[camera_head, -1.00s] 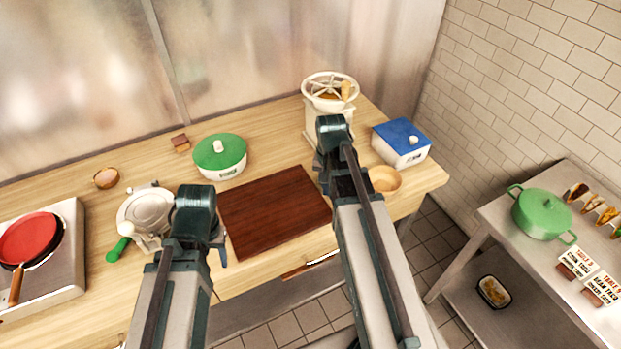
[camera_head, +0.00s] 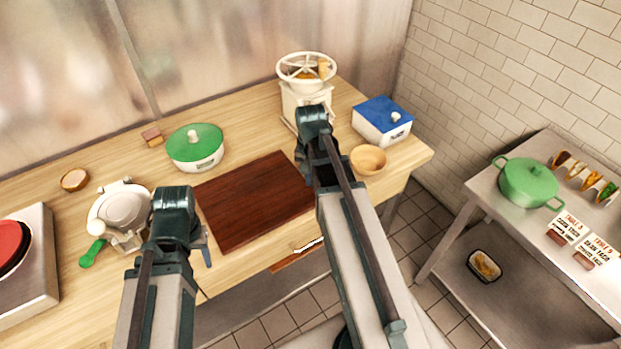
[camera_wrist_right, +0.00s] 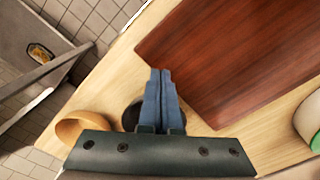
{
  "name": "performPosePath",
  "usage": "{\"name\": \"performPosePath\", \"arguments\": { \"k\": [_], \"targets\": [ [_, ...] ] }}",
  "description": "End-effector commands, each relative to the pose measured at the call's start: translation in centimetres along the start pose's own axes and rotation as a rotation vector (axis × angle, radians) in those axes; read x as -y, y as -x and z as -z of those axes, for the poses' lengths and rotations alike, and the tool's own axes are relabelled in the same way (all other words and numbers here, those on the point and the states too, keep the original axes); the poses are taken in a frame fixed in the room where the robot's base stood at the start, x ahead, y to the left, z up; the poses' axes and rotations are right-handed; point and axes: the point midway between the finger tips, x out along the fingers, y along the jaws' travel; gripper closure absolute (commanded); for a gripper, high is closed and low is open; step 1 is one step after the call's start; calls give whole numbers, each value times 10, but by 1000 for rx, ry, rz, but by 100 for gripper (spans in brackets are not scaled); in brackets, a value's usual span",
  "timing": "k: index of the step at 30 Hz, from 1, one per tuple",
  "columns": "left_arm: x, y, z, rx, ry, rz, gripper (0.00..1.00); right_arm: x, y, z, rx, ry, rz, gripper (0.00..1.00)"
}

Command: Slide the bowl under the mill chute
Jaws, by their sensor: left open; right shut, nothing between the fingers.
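The small wooden bowl (camera_head: 368,160) stands on the counter's right part, just right of my right gripper (camera_head: 318,172). In the right wrist view the bowl (camera_wrist_right: 82,125) lies left of the shut, empty fingertips (camera_wrist_right: 158,73), partly hidden by the gripper body. The cream mill (camera_head: 305,98) with its wheel-like top stands behind my right wrist, which hides its lower front; its chute cannot be made out. My left gripper (camera_head: 192,242) is open at the counter's front, left of the cutting board, mostly hidden by its own wrist.
A dark cutting board (camera_head: 255,198) lies between the arms. A blue-lidded box (camera_head: 382,121) stands behind the bowl. A green-lidded pot (camera_head: 195,148) and a metal press with a green handle (camera_head: 122,207) are further left. The counter's right edge is near the bowl.

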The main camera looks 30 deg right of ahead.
Motion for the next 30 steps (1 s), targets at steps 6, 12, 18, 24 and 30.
{"name": "performPosePath", "arguments": {
  "k": [6,12,18,24,30],
  "targets": [
    [-4,-38,2,0,1,0,50,0,-38,0,0,0,0,100],
    [-4,-43,2,0,1,0,50,2,-43,23,0,-2,0,100],
    [-4,-43,2,0,1,0,50,1,-43,40,0,0,0,100],
    [-4,-43,2,0,1,0,50,0,-43,40,0,0,0,100],
    [-4,-43,2,0,1,0,50,0,-43,43,0,0,0,100]
  ]
}}
